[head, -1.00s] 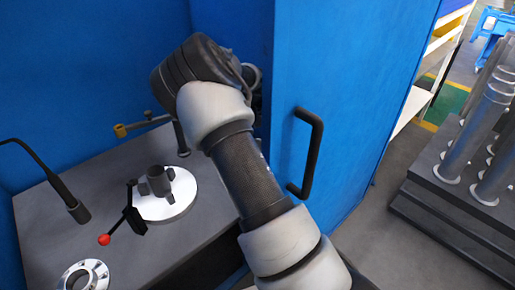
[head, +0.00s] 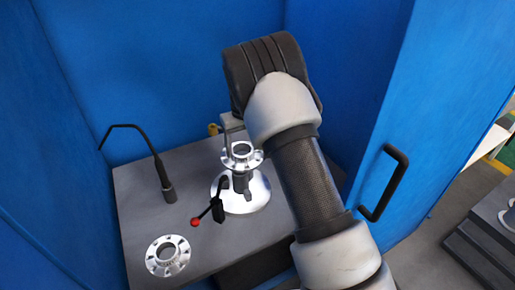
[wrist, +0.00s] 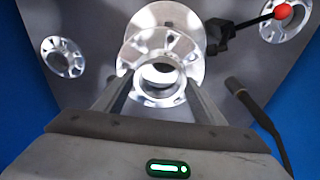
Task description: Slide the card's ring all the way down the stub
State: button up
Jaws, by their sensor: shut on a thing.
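My gripper (wrist: 159,88) is shut on a shiny slotted metal ring (wrist: 135,48), with a finger on either side. In the head view the ring (head: 229,161) is above a dark grey stub (head: 240,184), which stands on a round silver disc (head: 256,201). The ring looks roughly level and hides the stub's top. I cannot tell whether the ring is around the stub or only over it. My gripper (head: 232,126) is partly hidden behind my arm in the head view. I see no card.
A loose flange (head: 157,264) lies on the grey table (head: 140,215) at front left. Another flange (wrist: 50,58) lies on the disc's other side. A red-knobbed lever (head: 196,222) stands close beside the stub, and a bent black lamp (head: 168,190) farther left. Blue walls enclose the table.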

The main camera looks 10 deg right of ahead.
jog(key=shift+a+r, duration=0.45)
jog(key=shift+a, duration=0.15)
jog(key=shift+w, duration=0.1)
jog(key=shift+f+b, duration=2)
jog(key=shift+f, duration=0.9)
jog(key=shift+f+b, duration=2.55)
jog(key=shift+f, duration=0.75)
dwell(0.3)
jog(key=o, duration=2)
jog(key=shift+o, duration=0.8)
jog(key=shift+f, duration=0.1)
